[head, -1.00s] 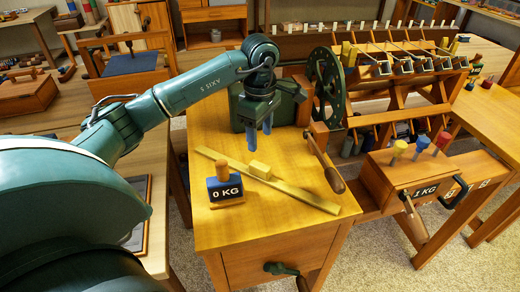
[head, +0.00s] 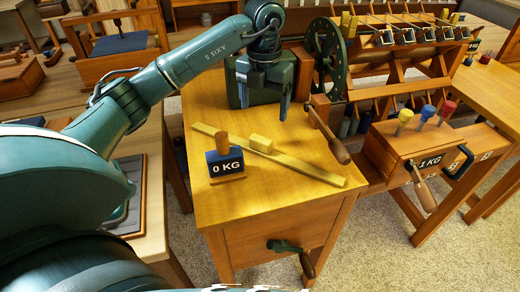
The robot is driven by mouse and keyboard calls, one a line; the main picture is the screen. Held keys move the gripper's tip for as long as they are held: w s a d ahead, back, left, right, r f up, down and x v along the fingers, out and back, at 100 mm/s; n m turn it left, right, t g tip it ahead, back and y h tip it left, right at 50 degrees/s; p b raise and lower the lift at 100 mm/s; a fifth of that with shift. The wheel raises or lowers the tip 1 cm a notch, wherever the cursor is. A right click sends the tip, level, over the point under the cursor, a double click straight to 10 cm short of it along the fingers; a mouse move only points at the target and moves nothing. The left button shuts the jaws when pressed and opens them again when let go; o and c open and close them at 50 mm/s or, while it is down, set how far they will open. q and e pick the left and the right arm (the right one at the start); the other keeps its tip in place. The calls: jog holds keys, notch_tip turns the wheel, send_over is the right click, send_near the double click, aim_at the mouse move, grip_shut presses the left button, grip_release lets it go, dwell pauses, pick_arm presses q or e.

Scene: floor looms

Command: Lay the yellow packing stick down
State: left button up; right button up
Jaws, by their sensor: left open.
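The yellow packing stick (head: 310,170) lies flat and slantwise across the wooden bench top (head: 215,215), from the left edge to the front right. A small yellow block (head: 261,143) sits at its middle, on it or right against it; I cannot tell which. My left gripper (head: 265,98) hangs above the bench behind the stick, its two fingers pointing down, apart and empty. It is clear of the stick. My right gripper is not in view.
A dark block marked 0 KG (head: 225,165) with a wooden knob stands just in front of the stick. A wooden-handled crank (head: 329,135) juts over the bench's right side. A green wheel (head: 328,58) stands behind.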

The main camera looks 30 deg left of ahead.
aim_at(261, 138)
pick_arm(q)
notch_tip(261, 138, down, 5)
jog(key=shift+f, duration=0.2)
jog(key=shift+s+a+f+p, duration=0.1)
jog(key=shift+s+f+p, duration=0.15)
jog(key=shift+f, duration=1.15)
jog(key=shift+s+a+f+p, duration=0.1)
jog(key=shift+s+f+p, duration=0.1)
jog(key=shift+f, duration=1.15)
jog(key=c, duration=1.2)
jog(key=shift+o, duration=0.2)
jog(key=shift+r, duration=0.1)
jog(key=shift+w+r, duration=0.1)
